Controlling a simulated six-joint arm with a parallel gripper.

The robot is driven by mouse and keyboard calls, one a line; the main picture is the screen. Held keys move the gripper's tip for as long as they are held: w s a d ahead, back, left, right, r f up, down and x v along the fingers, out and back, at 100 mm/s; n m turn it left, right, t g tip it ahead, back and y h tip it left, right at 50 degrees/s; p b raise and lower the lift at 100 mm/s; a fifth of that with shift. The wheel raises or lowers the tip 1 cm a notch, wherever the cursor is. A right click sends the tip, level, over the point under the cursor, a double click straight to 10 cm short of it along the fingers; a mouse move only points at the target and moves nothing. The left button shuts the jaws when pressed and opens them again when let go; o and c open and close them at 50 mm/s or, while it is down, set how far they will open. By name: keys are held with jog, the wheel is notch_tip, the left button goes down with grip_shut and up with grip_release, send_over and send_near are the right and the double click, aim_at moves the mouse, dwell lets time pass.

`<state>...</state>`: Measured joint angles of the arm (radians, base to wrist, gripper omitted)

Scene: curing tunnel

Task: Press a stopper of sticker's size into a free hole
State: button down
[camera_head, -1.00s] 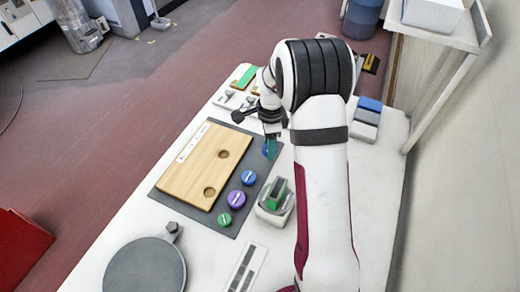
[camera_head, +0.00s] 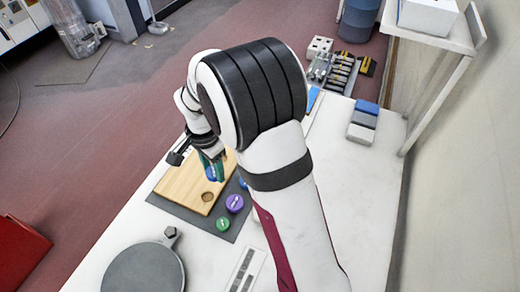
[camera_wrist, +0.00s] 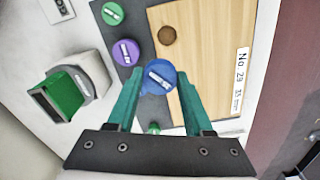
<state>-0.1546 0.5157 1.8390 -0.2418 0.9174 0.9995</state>
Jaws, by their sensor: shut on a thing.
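A pale wooden board (camera_head: 180,188) lies on a dark grey mat (camera_head: 172,208). One round hole (camera_head: 208,197) shows empty; it also shows in the wrist view (camera_wrist: 167,35). My gripper (camera_wrist: 158,80) is shut on a blue stopper (camera_wrist: 161,74), held over the board's edge area in the wrist view. A purple stopper (camera_wrist: 125,52) and a green stopper (camera_wrist: 112,14) stand on the mat beside the board. Another blue stopper (camera_head: 243,183) is partly hidden by my arm.
A green and grey device (camera_wrist: 75,95) stands beside the mat. A round grey plate (camera_head: 145,268) and a slotted white strip (camera_head: 246,270) lie at the table's front. Blue and grey blocks (camera_head: 365,120) sit at the right, near a white shelf (camera_head: 435,35).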

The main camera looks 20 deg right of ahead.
jog(key=shift+n, duration=0.6)
jog(key=shift+s+a+f, duration=0.15)
jog(key=shift+a+f, duration=0.4)
jog(key=shift+f, duration=0.6)
jog(key=shift+s+a+f, duration=0.1)
jog(key=shift+a+f, duration=0.5)
jog(key=shift+f, duration=0.55)
jog(key=shift+s+a+f, duration=0.15)
jog(key=shift+a+f, duration=0.4)
jog(key=shift+f, duration=0.6)
jog(key=shift+f, duration=0.7)
grip_release()
notch_tip(320, 180, up, 7)
